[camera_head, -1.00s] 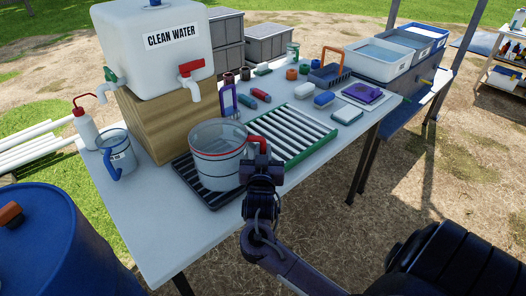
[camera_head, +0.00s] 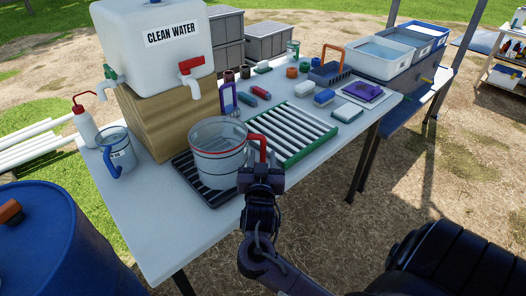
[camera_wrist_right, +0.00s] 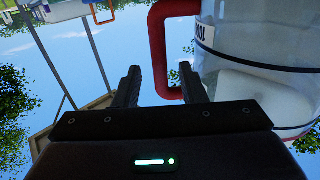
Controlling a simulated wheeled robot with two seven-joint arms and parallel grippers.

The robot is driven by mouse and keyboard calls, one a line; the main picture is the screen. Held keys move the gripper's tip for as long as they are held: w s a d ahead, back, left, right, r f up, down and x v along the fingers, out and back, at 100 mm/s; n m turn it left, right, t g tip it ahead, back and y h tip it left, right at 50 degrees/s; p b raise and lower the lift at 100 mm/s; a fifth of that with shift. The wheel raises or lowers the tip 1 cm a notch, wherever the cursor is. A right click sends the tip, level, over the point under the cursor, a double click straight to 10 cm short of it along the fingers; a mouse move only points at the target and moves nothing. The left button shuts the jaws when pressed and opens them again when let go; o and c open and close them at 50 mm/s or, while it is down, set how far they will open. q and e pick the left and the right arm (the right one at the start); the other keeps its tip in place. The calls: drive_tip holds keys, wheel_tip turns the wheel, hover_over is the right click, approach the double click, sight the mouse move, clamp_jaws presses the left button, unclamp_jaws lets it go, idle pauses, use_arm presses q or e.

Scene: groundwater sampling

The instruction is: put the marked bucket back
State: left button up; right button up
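The clear bucket (camera_head: 218,158) with a red rim line and red handle (camera_head: 258,142) stands upright on a black ribbed tray (camera_head: 188,175) on the table. In the right wrist view the bucket (camera_wrist_right: 262,45) is at the right, with a partly cut-off label, and its red handle (camera_wrist_right: 160,50) shows just beyond the fingertips. My right gripper (camera_head: 262,172) is at the handle's near side. In the wrist view its fingers (camera_wrist_right: 160,82) are apart, with a gap between them and nothing clamped. My left gripper is not in view.
A blue-handled jug (camera_head: 118,155) and a wash bottle (camera_head: 84,125) stand left. The clean-water tank (camera_head: 160,45) sits on a wooden block (camera_head: 175,115) behind the bucket. A green-edged rack (camera_head: 292,135) lies right of the bucket. The table's front left is clear.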

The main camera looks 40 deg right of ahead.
drive_tip(key=v, duration=0.8)
drive_tip(key=shift+s+a, duration=0.1)
drive_tip(key=shift+a, duration=0.05)
